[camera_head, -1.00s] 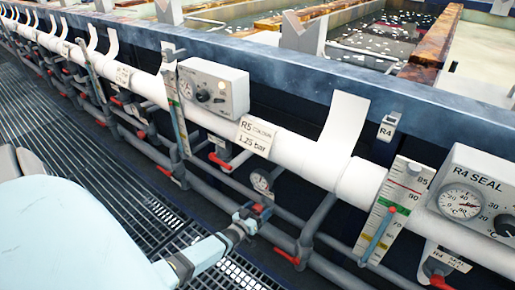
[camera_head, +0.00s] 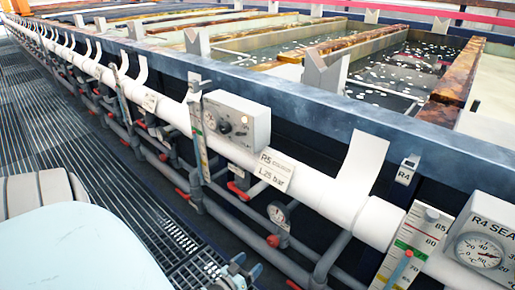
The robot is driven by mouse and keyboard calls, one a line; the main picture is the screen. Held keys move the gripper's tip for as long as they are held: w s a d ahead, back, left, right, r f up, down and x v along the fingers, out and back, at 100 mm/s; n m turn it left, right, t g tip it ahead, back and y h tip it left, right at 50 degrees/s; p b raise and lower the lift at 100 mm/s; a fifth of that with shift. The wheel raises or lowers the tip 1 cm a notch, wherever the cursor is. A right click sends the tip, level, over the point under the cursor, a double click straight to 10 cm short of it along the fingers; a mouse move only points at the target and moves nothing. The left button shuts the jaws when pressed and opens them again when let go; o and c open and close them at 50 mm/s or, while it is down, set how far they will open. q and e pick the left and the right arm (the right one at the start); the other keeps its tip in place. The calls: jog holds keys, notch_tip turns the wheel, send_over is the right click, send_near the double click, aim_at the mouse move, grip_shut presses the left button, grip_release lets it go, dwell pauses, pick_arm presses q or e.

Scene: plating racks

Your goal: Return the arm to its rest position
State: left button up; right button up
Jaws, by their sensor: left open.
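My left gripper (camera_head: 238,275) shows at the bottom of the head view, low and in front of the pipes. Its small jaws are open, and I see nothing between them. My pale blue left arm fills the bottom left and hides part of the floor. My right gripper is out of view. A red-handled valve (camera_head: 273,241) on the grey lower pipe is behind and to the right of the left gripper, apart from it in the picture.
A white pipe (camera_head: 330,203) runs along the tank wall (camera_head: 330,115). The R5 label (camera_head: 273,170), a grey dial box (camera_head: 236,122), a scale gauge (camera_head: 408,250) and the R4 SEAL box (camera_head: 485,245) sit along it. Dark floor grating (camera_head: 100,160) lies open at left.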

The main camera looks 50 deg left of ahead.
pick_arm(q)
jog(key=shift+s, duration=0.4)
